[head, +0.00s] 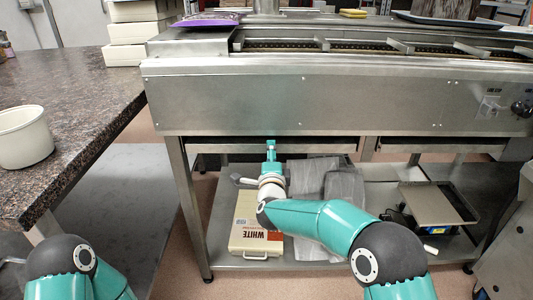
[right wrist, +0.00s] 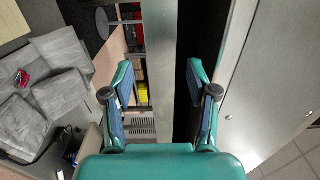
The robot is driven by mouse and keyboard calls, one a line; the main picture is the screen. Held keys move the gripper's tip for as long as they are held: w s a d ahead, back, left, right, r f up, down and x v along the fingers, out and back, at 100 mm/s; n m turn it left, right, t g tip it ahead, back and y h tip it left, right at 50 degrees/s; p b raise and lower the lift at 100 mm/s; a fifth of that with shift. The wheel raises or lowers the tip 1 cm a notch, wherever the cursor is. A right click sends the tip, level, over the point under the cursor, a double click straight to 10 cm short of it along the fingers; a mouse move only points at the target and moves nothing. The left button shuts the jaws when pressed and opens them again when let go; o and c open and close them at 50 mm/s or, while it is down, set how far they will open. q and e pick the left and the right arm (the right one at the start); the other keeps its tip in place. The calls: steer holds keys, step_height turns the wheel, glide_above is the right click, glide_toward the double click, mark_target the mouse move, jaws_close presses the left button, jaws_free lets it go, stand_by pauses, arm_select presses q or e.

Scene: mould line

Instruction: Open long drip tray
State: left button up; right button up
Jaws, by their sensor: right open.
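The long drip tray (head: 320,148) is a thin metal front under the left part of the steel machine's front panel. It appears closed, with a dark gap above it. My right gripper (head: 270,146) is at this front, near its middle. In the right wrist view the right gripper (right wrist: 160,75) is open, and a pale metal strip, seemingly the tray's front (right wrist: 160,35), runs between its fingers. The fingers look apart from it; contact is not clear. My left arm shows at the lower left of the head view, but its gripper is out of view.
A shorter tray front (head: 440,147) sits to the right. The lower shelf (head: 225,215) holds a box marked WHITE (head: 252,238), grey folded bags (head: 345,190) and a scale (head: 430,204). A stone counter (head: 75,110) with a white tub (head: 24,137) stands left.

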steer(key=shift+w, duration=0.7)
